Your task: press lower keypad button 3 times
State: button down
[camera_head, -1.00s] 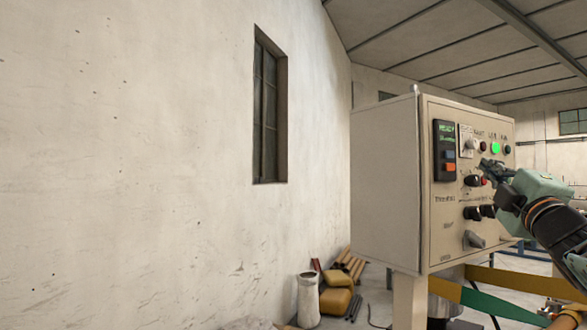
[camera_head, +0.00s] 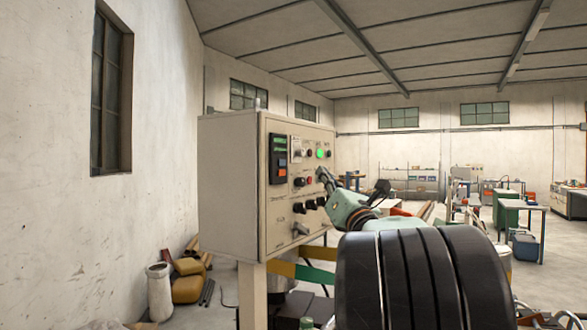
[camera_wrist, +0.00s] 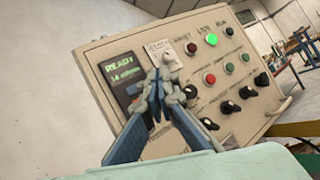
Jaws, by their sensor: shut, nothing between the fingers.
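The control box (camera_head: 232,180) carries a dark keypad module with a green display (camera_head: 278,145). Under the display sit a blue button (camera_head: 282,162) and, below it, an orange-red button (camera_head: 282,173), the lower one. In the wrist view the display reads READY (camera_wrist: 122,60), and an orange patch (camera_wrist: 133,89) shows just left of my fingers. My gripper (camera_head: 322,174) is shut and empty, in front of the panel and right of the keypad. It also shows in the wrist view (camera_wrist: 160,85). I cannot tell whether it touches the panel.
Other controls crowd the panel: a lit green button (camera_wrist: 212,39), a red button (camera_wrist: 209,78) and several black knobs (camera_head: 310,204). A metal lever (camera_head: 300,229) sits low on it. A plain wall stands left; a white cylinder (camera_head: 159,292) is on the floor. Workshop tables stand far right.

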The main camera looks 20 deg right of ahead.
aim_at(282, 173)
jog(key=shift+s+n, duration=0.1)
jog(key=shift+n, duration=0.5)
jog(key=w+a+p, duration=0.2)
jog(key=w+a, duration=0.3)
jog(key=w, duration=0.2)
jog(key=shift+p, duration=0.35)
jog(key=shift+a, duration=0.1)
jog(key=shift+w+a+f+b, duration=0.2)
jog(key=shift+w+b, duration=0.1)
jog(key=shift+b, duration=0.35)
dwell(0.8)
jog(key=shift+w+r, duration=0.1)
jog(key=shift+r, duration=0.05)
